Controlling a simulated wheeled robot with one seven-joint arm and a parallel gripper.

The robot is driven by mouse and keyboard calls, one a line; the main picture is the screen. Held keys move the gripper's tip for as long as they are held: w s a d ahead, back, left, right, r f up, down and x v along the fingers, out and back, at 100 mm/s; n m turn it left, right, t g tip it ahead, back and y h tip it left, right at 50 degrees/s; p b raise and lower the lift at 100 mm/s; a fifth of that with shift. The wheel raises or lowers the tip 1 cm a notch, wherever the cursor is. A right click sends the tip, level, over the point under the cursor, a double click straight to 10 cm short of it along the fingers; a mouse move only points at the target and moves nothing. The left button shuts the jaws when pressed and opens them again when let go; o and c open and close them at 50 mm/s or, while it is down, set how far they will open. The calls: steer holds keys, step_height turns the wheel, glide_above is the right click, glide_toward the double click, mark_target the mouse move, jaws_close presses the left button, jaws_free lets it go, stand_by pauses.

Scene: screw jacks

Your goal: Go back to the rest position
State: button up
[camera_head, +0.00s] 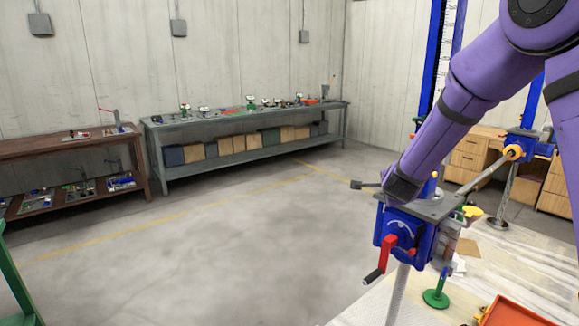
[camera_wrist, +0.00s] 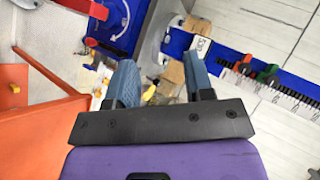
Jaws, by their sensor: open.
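My gripper (camera_wrist: 160,76) is open, with its two blue-grey fingers apart in the wrist view. No object is clearly held between them; a cluttered background shows through the gap. In the head view my purple arm reaches down to a blue screw jack (camera_head: 393,226), and my fingers cannot be made out there. The jack has a red crank (camera_head: 386,252) with a dark handle and a grey top plate. In the wrist view a blue housing (camera_wrist: 108,22) and a red part (camera_wrist: 76,5) are at the upper left. Whether my gripper touches the jack cannot be told.
A blue column with a scale (camera_head: 445,50) stands behind my arm. An orange tray (camera_head: 510,313) and a green-based stand (camera_head: 436,298) are on the pale table. Wooden drawers (camera_head: 468,158) are behind. Workbenches (camera_head: 245,116) line the far wall. The floor at left centre is clear.

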steer(key=s+a+r+n+g+y, duration=0.1)
steer(key=s+r+n+y, duration=0.1)
steer(key=s+r+n, duration=0.6)
steer(key=s+a+r+n+g+y, duration=0.1)
steer(key=s+r+n+g+y, duration=0.1)
steer(key=s+r, duration=0.65)
steer(key=s+d+n+g, duration=0.1)
steer(key=s+n, duration=0.1)
steer(key=s, duration=0.7)
steer(key=s+d+f+n+g, duration=0.1)
steer(key=s+n, duration=0.2)
steer(key=s, duration=0.6)
steer(key=s+d+n+g+h, duration=0.1)
steer(key=s+n, duration=0.2)
steer(key=s, duration=0.6)
steer(key=shift+d+f, duration=0.25)
steer(key=shift+d, duration=0.1)
